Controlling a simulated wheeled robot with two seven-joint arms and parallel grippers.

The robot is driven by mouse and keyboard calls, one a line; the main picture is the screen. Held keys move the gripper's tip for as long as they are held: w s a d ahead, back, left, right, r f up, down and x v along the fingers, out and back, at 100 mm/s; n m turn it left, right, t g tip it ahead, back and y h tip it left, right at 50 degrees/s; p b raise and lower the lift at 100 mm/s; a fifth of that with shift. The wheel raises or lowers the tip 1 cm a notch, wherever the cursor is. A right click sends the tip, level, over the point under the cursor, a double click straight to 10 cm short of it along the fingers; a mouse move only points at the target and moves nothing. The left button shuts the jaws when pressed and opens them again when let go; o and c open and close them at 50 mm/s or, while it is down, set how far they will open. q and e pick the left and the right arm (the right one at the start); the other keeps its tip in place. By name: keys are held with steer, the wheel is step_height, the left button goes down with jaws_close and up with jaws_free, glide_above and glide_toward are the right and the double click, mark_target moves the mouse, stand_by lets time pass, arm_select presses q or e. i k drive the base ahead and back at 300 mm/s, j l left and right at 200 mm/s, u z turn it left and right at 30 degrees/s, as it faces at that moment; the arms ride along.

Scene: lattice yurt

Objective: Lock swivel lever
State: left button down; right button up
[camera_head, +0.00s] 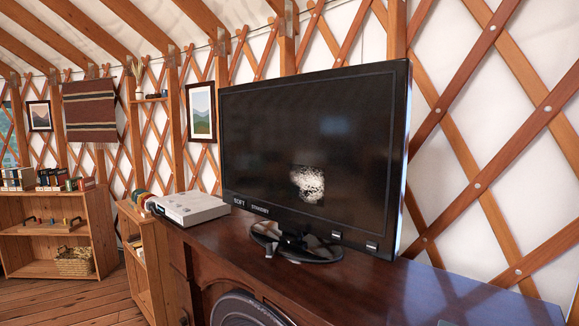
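A large black monitor (300,140) stands on a dark wooden cabinet top (410,295), turned at an angle to my view. It rests on a glossy round stand base (312,253) with a short neck. Pale shapes that may be reflections show on the base, and I cannot make out a swivel lever for certain. The screen is dark with a speckled white patch, and labels run along its lower bezel. Neither of my grippers is in view.
A pale flat box (190,207) sits left of the monitor. A round black ribbed thing (247,309) shows in the cabinet front. Wooden shelves (57,226) stand at the left. The lattice wall is close behind the monitor. The cabinet top's right part is mostly clear.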

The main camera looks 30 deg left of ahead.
mark_target(270, 248)
steer(key=k+j+z, duration=0.6)
steer(key=j+z, duration=0.15)
steer(key=j, duration=0.15)
